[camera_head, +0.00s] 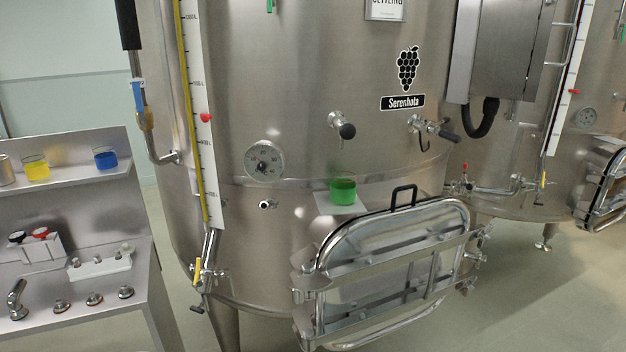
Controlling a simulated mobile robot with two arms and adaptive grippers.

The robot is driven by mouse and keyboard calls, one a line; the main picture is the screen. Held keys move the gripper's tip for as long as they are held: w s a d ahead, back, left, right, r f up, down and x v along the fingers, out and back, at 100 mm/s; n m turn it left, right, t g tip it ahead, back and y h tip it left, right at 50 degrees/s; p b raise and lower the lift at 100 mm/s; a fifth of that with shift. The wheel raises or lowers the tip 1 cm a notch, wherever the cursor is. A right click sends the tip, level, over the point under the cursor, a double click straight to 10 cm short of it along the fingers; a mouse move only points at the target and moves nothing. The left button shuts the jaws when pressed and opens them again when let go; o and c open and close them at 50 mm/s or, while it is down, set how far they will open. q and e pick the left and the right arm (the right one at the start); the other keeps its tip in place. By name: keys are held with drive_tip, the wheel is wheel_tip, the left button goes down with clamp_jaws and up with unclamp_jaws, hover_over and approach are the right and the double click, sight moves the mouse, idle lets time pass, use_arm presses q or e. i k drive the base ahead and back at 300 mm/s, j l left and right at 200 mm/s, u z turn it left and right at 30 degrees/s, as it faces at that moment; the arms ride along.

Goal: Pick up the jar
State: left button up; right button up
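A green jar (343,191) stands upright on a small pale ledge (326,207) at the front of the large steel vat, just above the hatch. A yellow jar (37,168) and a blue jar (106,158) stand on the shelf at the left. The yellow and blue contents fill the lower part of clear glass. Neither of my grippers shows in the head view.
The steel vat (300,90) fills the middle. Its hatch (395,240) has a black handle (403,196) close to the green jar's right. A dial (264,160) and valves (342,126) stick out above. A grey panel unit (80,220) stands left. Floor shows at right.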

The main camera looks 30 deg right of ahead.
sight(343, 177)
drive_tip(key=z, duration=1.15)
drive_tip(key=j, duration=0.1)
